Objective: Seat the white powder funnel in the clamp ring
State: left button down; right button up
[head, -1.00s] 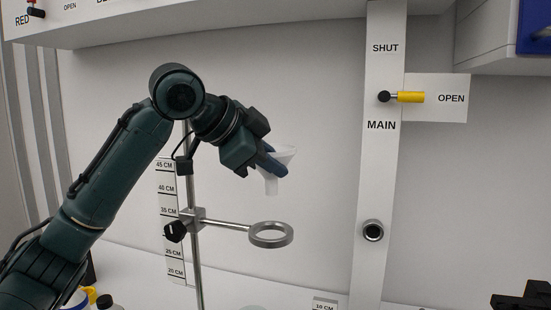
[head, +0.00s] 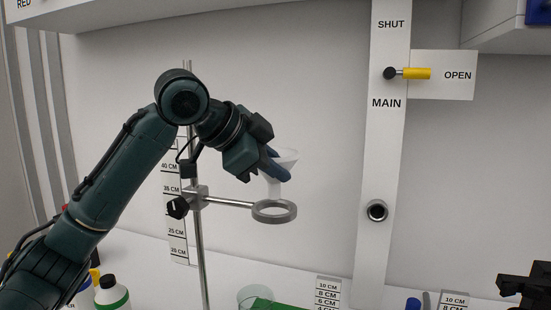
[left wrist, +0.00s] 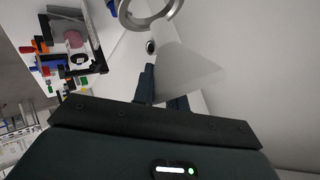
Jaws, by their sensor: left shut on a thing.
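The white powder funnel (head: 286,156) is held by my left gripper (head: 278,172), whose fingers are shut on it. The funnel is about upright, wide mouth up, its stem pointing down. The grey clamp ring (head: 274,218) sits on a rod from the stand, just below the stem. In the head view the stem's lower end reaches the ring's far rim; I cannot tell whether it is inside the opening. In the left wrist view the funnel (left wrist: 190,68) and the ring (left wrist: 166,14) both show. A dark part of my right gripper (head: 524,286) shows at the lower right edge.
The stand's upright rod (head: 201,250) and a height scale (head: 176,222) are left of the ring. A white post (head: 371,155) with a yellow-handled valve (head: 416,73) stands right. A green-banded bottle (head: 111,293) and a clear jar (head: 254,295) are below. The air right of the ring is clear.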

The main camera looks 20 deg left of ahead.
pick_arm(q)
jog(key=shift+f, duration=0.3)
dwell(0.5)
jog(key=shift+p, duration=0.4)
jog(key=shift+p, duration=0.4)
dwell(0.3)
